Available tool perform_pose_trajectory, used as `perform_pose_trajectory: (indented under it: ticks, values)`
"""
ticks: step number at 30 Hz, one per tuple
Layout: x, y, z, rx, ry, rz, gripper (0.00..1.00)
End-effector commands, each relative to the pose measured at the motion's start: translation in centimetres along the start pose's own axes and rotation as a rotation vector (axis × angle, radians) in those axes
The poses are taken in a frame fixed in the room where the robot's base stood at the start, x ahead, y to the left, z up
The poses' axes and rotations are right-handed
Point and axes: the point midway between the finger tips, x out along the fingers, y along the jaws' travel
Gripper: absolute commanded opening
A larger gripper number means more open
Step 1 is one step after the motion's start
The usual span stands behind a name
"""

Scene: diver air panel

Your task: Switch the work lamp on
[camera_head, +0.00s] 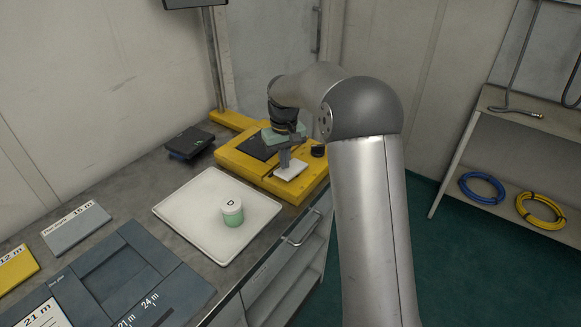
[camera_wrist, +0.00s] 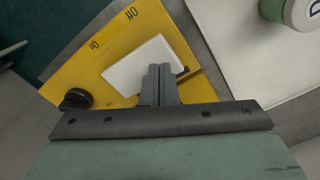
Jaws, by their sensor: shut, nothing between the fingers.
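The yellow panel (camera_head: 228,160) sits at the back of the bench. A white plate-like rocker (camera_head: 291,170) is set in it, and it also shows in the wrist view (camera_wrist: 135,66). "On" (camera_wrist: 94,45) and "off" (camera_wrist: 130,13) are printed on the yellow face beyond the plate. My gripper (camera_head: 285,160) points down at the plate. In the wrist view its fingers (camera_wrist: 160,72) are shut together and empty, overlapping the plate's near edge. I cannot tell whether they touch it. A post with a dark head (camera_head: 195,3) rises behind the panel; the head is cut off, and I cannot tell whether it is lit.
A black knob (camera_head: 318,150) stands beside the plate, close to my gripper; it also shows in the wrist view (camera_wrist: 76,99). A white tray (camera_head: 181,220) holds a white-and-green jar marked D (camera_head: 232,214). A dark flat device (camera_head: 190,142) lies left of the panel.

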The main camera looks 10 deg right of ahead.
Motion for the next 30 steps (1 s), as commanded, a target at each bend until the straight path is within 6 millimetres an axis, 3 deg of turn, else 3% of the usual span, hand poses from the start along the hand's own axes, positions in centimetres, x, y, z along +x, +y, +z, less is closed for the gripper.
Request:
perform_pose_trajectory:
  ticks: [30]
  values:
    - [1.4,0.0,0.0,0.000,-0.001,0.000,0.00]
